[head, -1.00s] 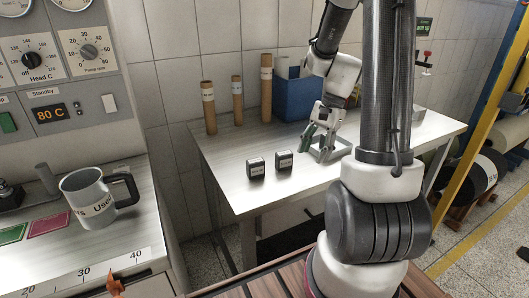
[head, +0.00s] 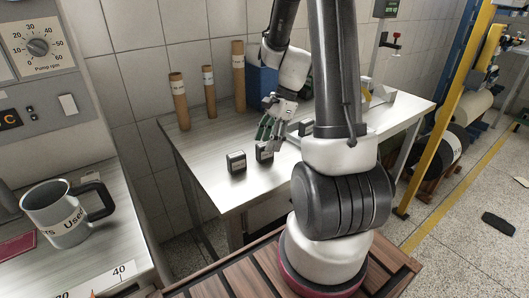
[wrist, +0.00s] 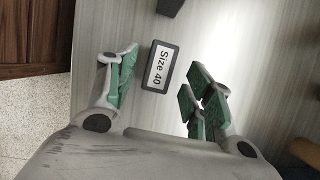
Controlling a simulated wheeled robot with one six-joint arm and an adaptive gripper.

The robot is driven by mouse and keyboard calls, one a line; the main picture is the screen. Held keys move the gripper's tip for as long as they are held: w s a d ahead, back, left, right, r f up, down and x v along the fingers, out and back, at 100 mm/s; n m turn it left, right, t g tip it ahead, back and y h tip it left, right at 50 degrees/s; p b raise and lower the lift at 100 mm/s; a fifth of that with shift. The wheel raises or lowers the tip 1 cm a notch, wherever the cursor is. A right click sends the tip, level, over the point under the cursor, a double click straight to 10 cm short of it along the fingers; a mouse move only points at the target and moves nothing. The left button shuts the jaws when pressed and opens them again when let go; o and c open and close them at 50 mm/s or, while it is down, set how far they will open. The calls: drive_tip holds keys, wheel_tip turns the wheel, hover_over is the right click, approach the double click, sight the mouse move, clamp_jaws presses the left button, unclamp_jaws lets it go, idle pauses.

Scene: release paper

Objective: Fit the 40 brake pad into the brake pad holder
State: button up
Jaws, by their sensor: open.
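The brake pad (wrist: 160,67) marked "Size 40" is a small black block with a white label, lying label-up on the table. In the wrist view it lies between the two green-padded fingers of my gripper (wrist: 162,82), with gaps on both sides. In the head view my gripper (head: 270,132) is open and low, by the right one of two black blocks (head: 263,151). The left block (head: 236,162) stands apart from it. A grey metal frame (head: 298,128), perhaps the holder, sits behind and right of my gripper, partly hidden by my arm.
Cardboard tubes (head: 209,91) and a blue bin (head: 262,85) stand at the back of the metal table (head: 200,142). A grey angled piece (head: 379,96) is at its right. A mug (head: 62,212) stands on the left counter.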

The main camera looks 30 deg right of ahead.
sight(265, 152)
drive_tip(key=x, duration=0.4)
drive_tip(key=shift+s+f, duration=0.1)
clamp_jaws()
